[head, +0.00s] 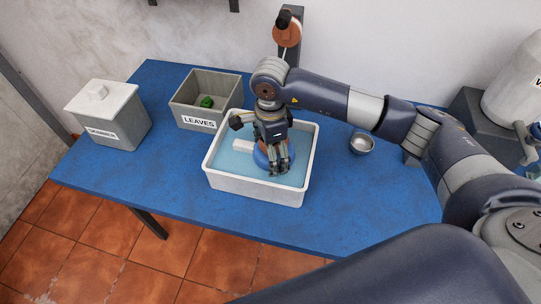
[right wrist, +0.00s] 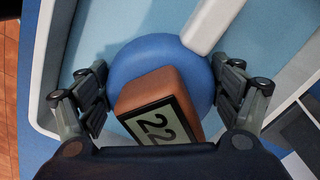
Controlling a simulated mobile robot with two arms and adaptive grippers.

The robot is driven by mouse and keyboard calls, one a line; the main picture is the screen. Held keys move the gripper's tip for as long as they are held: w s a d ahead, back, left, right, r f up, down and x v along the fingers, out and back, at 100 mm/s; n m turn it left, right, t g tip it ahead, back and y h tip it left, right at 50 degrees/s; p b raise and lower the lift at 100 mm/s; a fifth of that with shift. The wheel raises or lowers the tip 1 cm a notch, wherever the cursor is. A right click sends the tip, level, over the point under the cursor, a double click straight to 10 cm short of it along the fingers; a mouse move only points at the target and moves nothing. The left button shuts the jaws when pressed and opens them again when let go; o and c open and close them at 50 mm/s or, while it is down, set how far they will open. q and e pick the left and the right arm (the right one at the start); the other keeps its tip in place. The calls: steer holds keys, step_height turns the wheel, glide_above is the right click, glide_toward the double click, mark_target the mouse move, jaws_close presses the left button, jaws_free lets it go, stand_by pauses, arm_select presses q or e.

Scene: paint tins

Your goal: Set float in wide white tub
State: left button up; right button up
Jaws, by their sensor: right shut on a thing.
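The wide white tub (head: 254,189) stands on the blue table with pale blue water in it. The float (head: 261,157) is a round blue body; in the right wrist view (right wrist: 150,58) it carries a brown block with a display reading 22. My right gripper (head: 279,166) points down inside the tub's outline, its fingers (right wrist: 165,80) on both sides of the float and shut on it. The float is low over or at the water; I cannot tell whether it touches. The fingers hide part of it in the head view. My left gripper is not in view.
A white bar (head: 243,146) lies in the tub beside the float. A grey bin labelled LEAVES (head: 193,122) with a green thing inside and a lidded grey box (head: 115,124) stand left. The table's front right (head: 355,205) is clear.

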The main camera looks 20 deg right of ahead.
step_height(320, 180, down, 2)
steer(key=shift+f, duration=0.4)
steer(key=o, duration=1)
steer(key=shift+o, duration=0.2)
steer(key=shift+r, duration=0.15)
steer(key=shift+r, duration=0.2)
step_height(320, 180, up, 12)
steer(key=shift+f+b, duration=0.15)
steer(key=shift+b, duration=0.7)
